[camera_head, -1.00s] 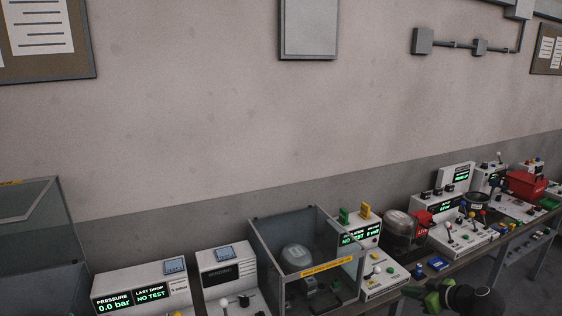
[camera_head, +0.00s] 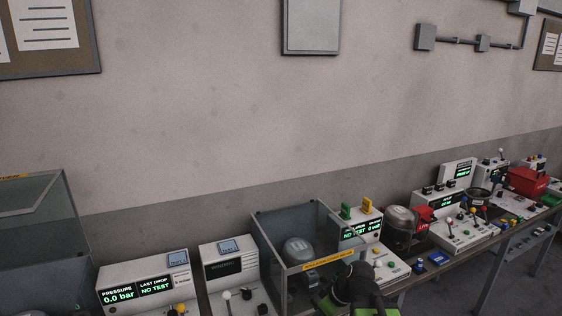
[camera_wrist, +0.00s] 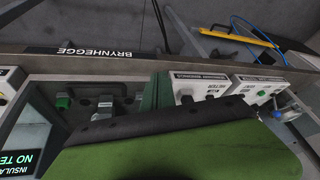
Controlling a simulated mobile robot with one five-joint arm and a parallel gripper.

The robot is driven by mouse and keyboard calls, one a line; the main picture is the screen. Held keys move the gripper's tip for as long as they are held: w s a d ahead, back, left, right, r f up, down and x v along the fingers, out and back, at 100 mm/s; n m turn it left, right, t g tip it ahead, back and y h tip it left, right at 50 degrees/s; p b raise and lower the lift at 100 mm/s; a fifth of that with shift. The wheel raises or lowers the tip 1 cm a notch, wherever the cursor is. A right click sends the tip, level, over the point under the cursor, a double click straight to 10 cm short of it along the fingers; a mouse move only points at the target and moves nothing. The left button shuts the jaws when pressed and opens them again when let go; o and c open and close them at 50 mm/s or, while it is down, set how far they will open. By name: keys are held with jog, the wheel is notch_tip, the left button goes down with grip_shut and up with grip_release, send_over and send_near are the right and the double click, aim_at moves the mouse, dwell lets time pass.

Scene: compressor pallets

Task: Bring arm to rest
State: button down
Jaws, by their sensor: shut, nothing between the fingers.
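My arm (camera_head: 355,290), black with green parts, shows at the bottom edge of the head view. It is in front of the right side of the clear-walled test box. In the wrist view my gripper (camera_wrist: 175,145) shows close up as a large green surface with a dark edge, filling the lower part. It is shut and holds nothing. Its fingertips are not clearly visible in either view.
The clear-walled box (camera_head: 262,232) encloses a rounded compressor. A pressure tester (camera_head: 145,283) stands left; a second compressor (camera_head: 402,232) and red box (camera_head: 528,181) stand right. The wrist view shows the bench's BRYNHEGGE edge (camera_wrist: 150,55) and a yellow bar.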

jog(key=s+d+f+m+g+h, duration=0.2)
jog(key=s+d+m+h, duration=0.2)
jog(key=m, duration=0.5)
jog(key=shift+s+d+f+g, duration=0.15)
jog(key=shift+s+d+g, duration=0.15)
jog(key=shift+s+d, duration=0.5)
jog(key=shift+d, duration=0.1)
